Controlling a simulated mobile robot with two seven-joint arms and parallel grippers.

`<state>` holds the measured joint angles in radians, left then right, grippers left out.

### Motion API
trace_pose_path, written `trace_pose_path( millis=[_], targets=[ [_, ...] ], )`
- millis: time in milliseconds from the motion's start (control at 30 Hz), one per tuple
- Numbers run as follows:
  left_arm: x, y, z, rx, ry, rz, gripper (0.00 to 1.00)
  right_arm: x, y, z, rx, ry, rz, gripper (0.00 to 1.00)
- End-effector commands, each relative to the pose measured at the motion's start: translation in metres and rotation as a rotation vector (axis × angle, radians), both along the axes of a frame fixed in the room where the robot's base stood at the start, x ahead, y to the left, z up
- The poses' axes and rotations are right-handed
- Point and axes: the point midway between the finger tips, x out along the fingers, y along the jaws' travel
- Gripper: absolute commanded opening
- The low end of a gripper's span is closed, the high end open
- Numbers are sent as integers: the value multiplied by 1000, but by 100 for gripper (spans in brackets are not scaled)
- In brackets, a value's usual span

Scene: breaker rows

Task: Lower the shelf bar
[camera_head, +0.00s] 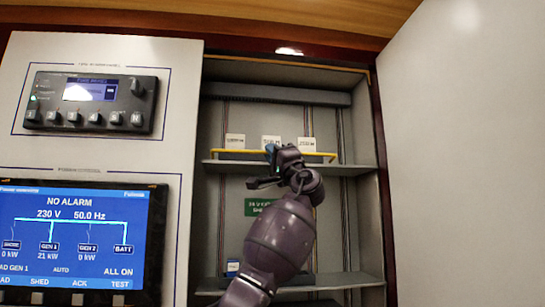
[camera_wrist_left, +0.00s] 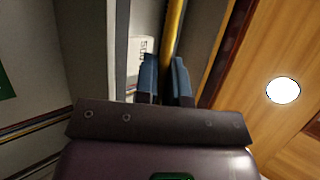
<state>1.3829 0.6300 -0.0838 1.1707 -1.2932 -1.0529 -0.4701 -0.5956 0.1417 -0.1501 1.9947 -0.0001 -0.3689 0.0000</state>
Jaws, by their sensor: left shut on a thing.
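The shelf bar (camera_head: 236,151) is a thin yellow rail along the front of the upper shelf in the open cabinet. My left gripper (camera_head: 271,151) is at the middle of this bar. In the left wrist view the yellow bar (camera_wrist_left: 174,28) runs down between the blue fingertips (camera_wrist_left: 165,75), and the gripper is shut on it. The bar's part between the fingers is hidden. My right gripper does not show in either view.
White labelled boxes (camera_head: 235,141) stand on the upper shelf (camera_head: 345,170) behind the bar. A lower shelf (camera_head: 345,280) holds a small white and blue item (camera_head: 233,266). A control panel with a screen (camera_head: 75,240) is at the left. A pale door or wall (camera_head: 460,150) bounds the right side.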

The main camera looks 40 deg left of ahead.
Motion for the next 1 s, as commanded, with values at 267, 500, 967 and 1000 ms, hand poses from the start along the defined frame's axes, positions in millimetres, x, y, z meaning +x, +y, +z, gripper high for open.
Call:
trace_pose_path(
  millis=[267, 500, 967, 1000],
  targets=[
    [-1, -1, -6, 78, -79, 1, 0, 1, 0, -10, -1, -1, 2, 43],
    [-1, -1, -7, 96, -100, 2, 0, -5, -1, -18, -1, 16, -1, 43],
    [0, -1, -8, 94, -99, 1, 32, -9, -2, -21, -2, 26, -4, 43],
    [0, -1, -8, 95, -99, 1, 33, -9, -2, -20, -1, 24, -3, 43]
  ],
)
